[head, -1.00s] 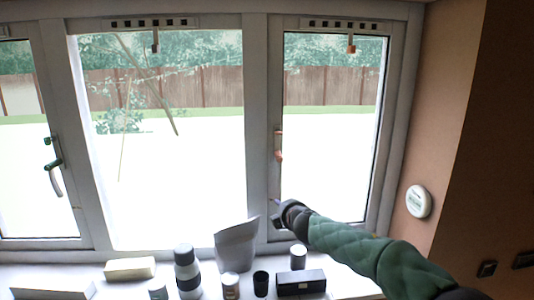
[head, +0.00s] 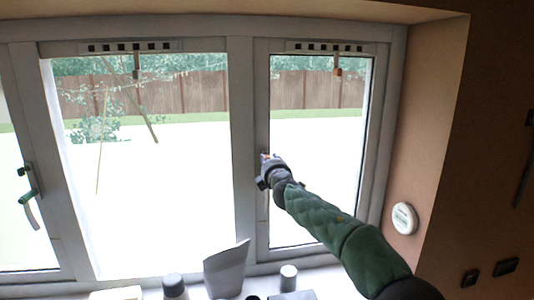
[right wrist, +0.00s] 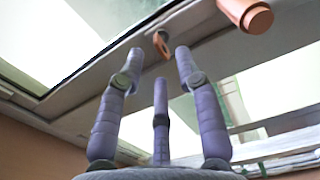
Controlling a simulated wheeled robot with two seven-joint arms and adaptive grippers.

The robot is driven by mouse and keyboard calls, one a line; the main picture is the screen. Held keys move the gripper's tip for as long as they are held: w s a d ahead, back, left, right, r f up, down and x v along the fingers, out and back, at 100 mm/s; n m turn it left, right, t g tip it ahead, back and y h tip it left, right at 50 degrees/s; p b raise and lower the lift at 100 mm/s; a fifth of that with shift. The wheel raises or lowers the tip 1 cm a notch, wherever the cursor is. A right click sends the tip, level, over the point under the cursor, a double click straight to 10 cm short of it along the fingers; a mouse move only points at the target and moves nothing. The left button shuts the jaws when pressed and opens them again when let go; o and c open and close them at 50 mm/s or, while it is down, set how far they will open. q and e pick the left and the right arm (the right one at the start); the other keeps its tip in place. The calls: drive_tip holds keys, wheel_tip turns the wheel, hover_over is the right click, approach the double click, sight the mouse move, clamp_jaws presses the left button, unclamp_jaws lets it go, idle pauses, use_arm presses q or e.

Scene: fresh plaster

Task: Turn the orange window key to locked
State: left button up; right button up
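The orange window key (right wrist: 161,44) shows in the right wrist view on the pale window frame, just past and between my fingertips. A thicker orange handle end (right wrist: 246,14) is at the top right of that view. My right gripper (right wrist: 168,62) has its purple fingers spread, with nothing between them. In the head view my right gripper (head: 267,166) is at the upright of the right window and covers most of the orange fitting there. I cannot tell whether a finger touches the key. My left gripper is not in view.
A round white device (head: 404,218) is on the right wall.

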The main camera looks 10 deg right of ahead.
sight(267, 158)
drive_tip(key=shift+w+p, duration=1.15)
drive_tip(key=shift+w, duration=0.85)
clamp_jaws()
